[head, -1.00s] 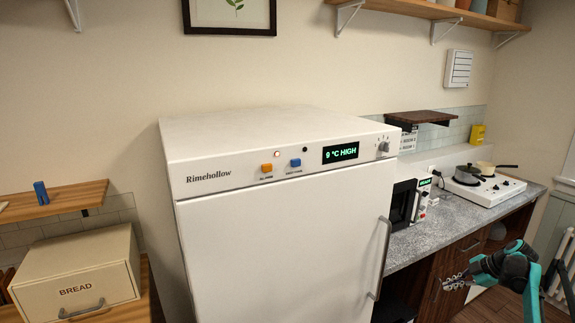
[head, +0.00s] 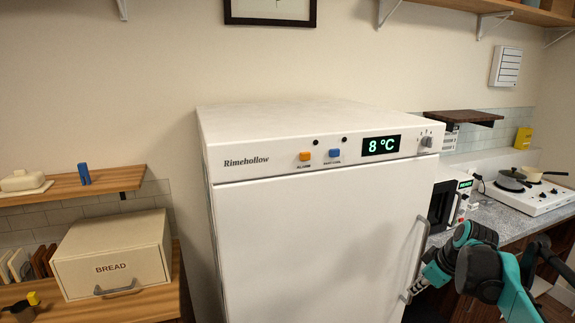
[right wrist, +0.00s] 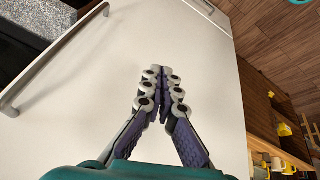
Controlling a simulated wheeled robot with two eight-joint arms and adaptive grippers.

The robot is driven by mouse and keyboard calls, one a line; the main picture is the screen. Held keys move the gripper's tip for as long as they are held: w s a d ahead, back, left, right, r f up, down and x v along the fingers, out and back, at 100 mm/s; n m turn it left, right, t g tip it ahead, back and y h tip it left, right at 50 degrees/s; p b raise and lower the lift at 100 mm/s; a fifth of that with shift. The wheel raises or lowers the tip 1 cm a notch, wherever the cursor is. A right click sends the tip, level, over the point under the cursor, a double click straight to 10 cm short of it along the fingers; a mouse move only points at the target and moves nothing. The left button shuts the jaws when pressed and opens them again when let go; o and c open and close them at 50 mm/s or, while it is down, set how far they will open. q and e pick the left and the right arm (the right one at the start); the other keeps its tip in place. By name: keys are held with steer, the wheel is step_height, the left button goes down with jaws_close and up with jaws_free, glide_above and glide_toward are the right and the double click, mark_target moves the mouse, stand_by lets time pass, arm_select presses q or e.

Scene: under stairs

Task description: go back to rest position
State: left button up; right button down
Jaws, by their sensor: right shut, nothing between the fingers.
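My right gripper (head: 417,286) is at the lower right of the head view, in front of the right edge of the white fridge door (head: 310,240), close to its handle (head: 417,262). In the right wrist view its fingers (right wrist: 161,90) are together with nothing between them. The door panel (right wrist: 70,125) lies behind them, and the handle (right wrist: 45,62) is at the upper left, apart from the fingers. The door looks shut. The fridge display (head: 381,146) reads 8 °C. My left gripper is not in view.
A bread box (head: 115,255) stands on a wooden counter at left, below a shelf (head: 75,186) with a butter dish (head: 22,181) and a blue block (head: 84,174). A microwave (head: 445,205) and a hob (head: 530,195) with pans stand at right. Wooden floor (right wrist: 285,40) shows beside the door.

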steer(key=s+a+f+m, duration=0.2)
steer(key=s+a+f, duration=0.2)
steer(key=s, duration=0.3)
steer(key=s+a+f+m+t+h+b, duration=0.1)
steer(key=s+a+f+m, duration=0.2)
steer(key=s+a, duration=0.3)
steer(key=s+a+f+m+t+b, duration=0.1)
steer(key=s+a+f, duration=0.3)
steer(key=s, duration=0.6)
steer(key=shift+a+f+m+h, duration=0.3)
steer(key=shift+a+f+m, duration=0.1)
steer(key=shift+a+m, duration=0.5)
steer(key=shift+a, duration=0.1)
